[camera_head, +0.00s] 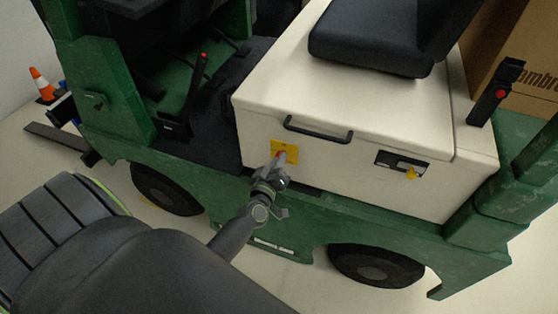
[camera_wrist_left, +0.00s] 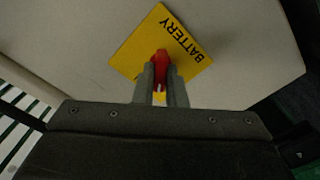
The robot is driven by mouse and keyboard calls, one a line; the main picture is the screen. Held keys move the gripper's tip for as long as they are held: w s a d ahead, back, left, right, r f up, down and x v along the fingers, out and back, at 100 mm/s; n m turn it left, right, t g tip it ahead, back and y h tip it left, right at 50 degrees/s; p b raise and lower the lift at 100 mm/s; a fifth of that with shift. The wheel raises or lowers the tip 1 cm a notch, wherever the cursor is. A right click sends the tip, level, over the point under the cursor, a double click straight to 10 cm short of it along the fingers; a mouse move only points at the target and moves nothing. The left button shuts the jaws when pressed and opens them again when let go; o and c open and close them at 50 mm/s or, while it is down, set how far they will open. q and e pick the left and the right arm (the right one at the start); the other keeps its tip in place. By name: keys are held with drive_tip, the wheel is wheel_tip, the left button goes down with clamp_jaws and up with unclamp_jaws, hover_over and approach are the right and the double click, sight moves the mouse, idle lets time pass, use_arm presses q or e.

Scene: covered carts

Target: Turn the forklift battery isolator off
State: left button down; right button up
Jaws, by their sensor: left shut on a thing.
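The battery isolator is a red handle (camera_wrist_left: 161,64) on a yellow plate marked BATTERY (camera_wrist_left: 134,54). The yellow plate (camera_head: 291,146) is on the cream side panel of the green forklift, below a black grab handle. My left gripper (camera_wrist_left: 161,84) is shut on the red handle, with a finger on each side of it. In the head view my left gripper (camera_head: 281,160) reaches the plate from below and hides most of the handle. The plate appears tilted in the wrist view. My right gripper is not in view.
The black grab handle (camera_head: 318,131) sticks out just above the plate. A dark latch panel with a yellow knob (camera_head: 410,173) is to its right. The seat (camera_head: 383,36) is above. An orange cone (camera_head: 41,83) stands far left.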

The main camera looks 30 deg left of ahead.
use_arm(q)
drive_tip(key=n+b, duration=0.1)
drive_tip(key=n, duration=0.9)
drive_tip(key=shift+f, duration=0.2)
idle(0.3)
drive_tip(key=c, duration=1.5)
unclamp_jaws()
